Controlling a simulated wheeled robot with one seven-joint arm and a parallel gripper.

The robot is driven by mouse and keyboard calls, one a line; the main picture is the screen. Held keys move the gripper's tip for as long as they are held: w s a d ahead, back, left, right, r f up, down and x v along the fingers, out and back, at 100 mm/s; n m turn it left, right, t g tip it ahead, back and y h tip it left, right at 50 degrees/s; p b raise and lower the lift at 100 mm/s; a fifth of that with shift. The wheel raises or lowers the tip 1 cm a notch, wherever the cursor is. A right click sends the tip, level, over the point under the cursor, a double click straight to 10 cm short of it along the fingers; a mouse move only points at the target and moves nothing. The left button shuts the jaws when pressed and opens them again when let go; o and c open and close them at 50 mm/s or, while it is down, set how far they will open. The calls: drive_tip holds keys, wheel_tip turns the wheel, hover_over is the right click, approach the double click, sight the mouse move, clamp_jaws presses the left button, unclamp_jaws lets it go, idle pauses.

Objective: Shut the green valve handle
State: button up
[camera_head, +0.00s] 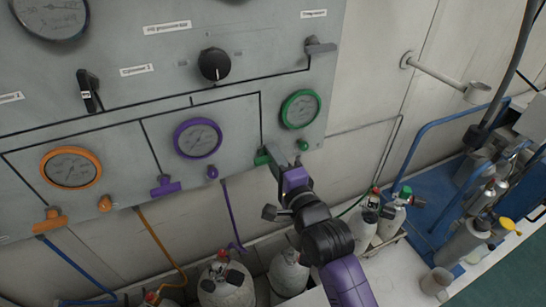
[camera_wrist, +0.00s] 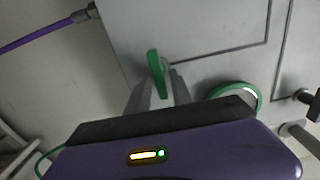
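The green valve handle (camera_head: 262,157) is on the lower right of the grey panel, below the green-rimmed gauge (camera_head: 300,109). In the wrist view the handle (camera_wrist: 156,75) is a narrow green bar, standing nearly upright and slightly tilted. My gripper (camera_head: 276,163) is at the handle, partly covering it in the head view. In the wrist view my two fingers (camera_wrist: 161,88) lie on either side of the handle's lower part. I cannot tell whether both fingers press on it.
The purple valve handle (camera_head: 166,186) and orange valve handle (camera_head: 50,221) sit farther left on the panel. A small green knob (camera_head: 302,145) is just right of my gripper. Gas cylinders (camera_head: 288,272) stand below. A metal arm (camera_head: 440,75) juts from the wall at right.

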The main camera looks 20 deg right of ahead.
idle(0.3)
drive_tip(key=s+b, duration=0.1)
drive_tip(key=s, duration=0.6)
drive_tip(key=shift+s+b, duration=0.4)
